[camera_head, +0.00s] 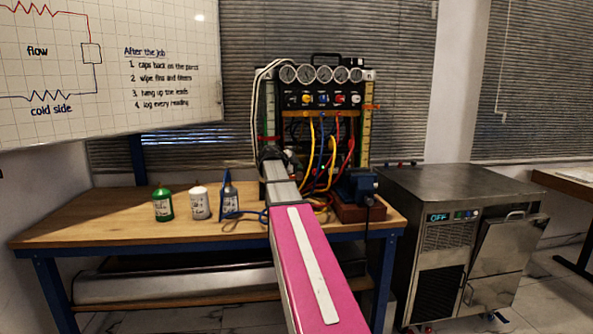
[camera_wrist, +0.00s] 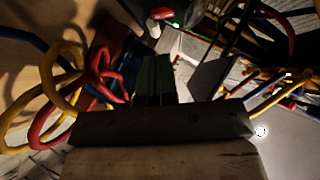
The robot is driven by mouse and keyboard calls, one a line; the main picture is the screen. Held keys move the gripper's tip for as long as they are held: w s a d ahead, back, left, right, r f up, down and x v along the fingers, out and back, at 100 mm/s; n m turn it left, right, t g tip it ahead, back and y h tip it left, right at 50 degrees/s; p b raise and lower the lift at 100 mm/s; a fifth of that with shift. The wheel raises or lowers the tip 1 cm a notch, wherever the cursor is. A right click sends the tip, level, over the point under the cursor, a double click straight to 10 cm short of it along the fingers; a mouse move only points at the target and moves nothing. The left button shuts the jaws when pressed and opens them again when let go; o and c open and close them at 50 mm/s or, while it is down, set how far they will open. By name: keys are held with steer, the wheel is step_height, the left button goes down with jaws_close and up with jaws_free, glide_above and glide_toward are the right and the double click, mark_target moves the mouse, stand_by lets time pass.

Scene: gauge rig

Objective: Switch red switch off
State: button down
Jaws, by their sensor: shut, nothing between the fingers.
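A small red part with a pale edge (camera_wrist: 161,14), likely the red switch, shows at the top of the wrist view. A small green light glows just beside it. I cannot tell which way it is set. My gripper (camera_wrist: 154,62) is shut and empty, its fingers pointing up the picture toward the red part. A gap shows between the fingertips and the red part in the picture. In the head view my arm reaches to the foot of the gauge rig (camera_head: 322,100), and the red switch cannot be made out there.
Red, yellow and blue hoses (camera_wrist: 105,75) loop closely around my gripper. A blue vise (camera_head: 357,185) stands right of my arm. A steel machine (camera_head: 440,240) stands farther right.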

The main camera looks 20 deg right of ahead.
mark_target(317, 175)
steer(key=shift+s+d+f, duration=0.1)
steer(key=shift+s+f, duration=0.25)
steer(key=shift+s, duration=0.2)
steer(key=x, duration=1)
steer(key=shift+f, duration=0.1)
stand_by(0.3)
